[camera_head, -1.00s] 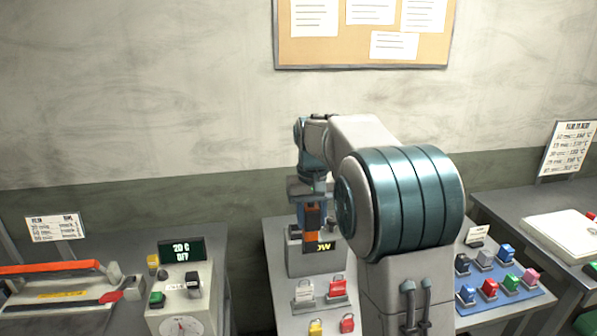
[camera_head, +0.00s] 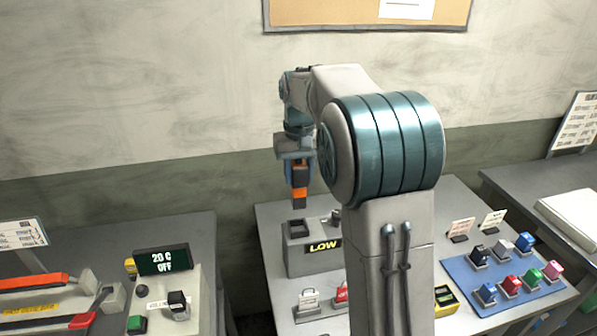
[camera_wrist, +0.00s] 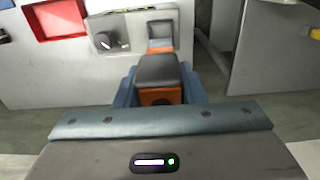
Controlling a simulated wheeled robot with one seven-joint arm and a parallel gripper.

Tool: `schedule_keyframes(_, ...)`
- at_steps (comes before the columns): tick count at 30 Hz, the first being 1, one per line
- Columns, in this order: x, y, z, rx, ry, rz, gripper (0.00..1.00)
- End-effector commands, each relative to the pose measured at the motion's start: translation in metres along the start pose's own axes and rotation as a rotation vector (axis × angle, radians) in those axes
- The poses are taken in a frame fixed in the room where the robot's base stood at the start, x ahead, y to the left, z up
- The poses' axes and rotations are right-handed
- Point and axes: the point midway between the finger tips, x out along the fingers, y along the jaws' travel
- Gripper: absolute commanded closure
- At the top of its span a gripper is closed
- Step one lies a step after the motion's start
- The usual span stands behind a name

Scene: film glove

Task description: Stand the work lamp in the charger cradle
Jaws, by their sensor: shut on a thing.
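The work lamp (camera_head: 299,192), orange with a dark lower end, hangs upright from my gripper (camera_head: 296,168). In the wrist view the lamp's black and orange body (camera_wrist: 160,75) sits between the blue-grey fingers of my gripper (camera_wrist: 160,93), which are shut on it. The charger cradle (camera_head: 305,262) is a grey box with a yellow LOW display on its front. Its dark socket (camera_head: 298,229) opens on top at the left, with a knob on the right. In the head view the lamp's lower end shows just above the socket, apart from it. The wrist view shows the cradle's knob (camera_wrist: 102,40) too.
A blue mat (camera_head: 465,272) with several coloured blocks lies to the right. My arm hides part of the middle bench.

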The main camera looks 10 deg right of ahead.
Motion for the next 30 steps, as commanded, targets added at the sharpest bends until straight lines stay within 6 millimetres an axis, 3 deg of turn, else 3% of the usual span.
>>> schedule_keyframes(8,0.008,-0.001,0.002,-0.002,0.001,0.0,0.91)
schedule_keyframes(24,0.055,-0.002,0.002,-0.004,0.001,0.0,0.91)
schedule_keyframes(30,0.058,-0.002,0.002,-0.004,0.001,0.0,0.91)
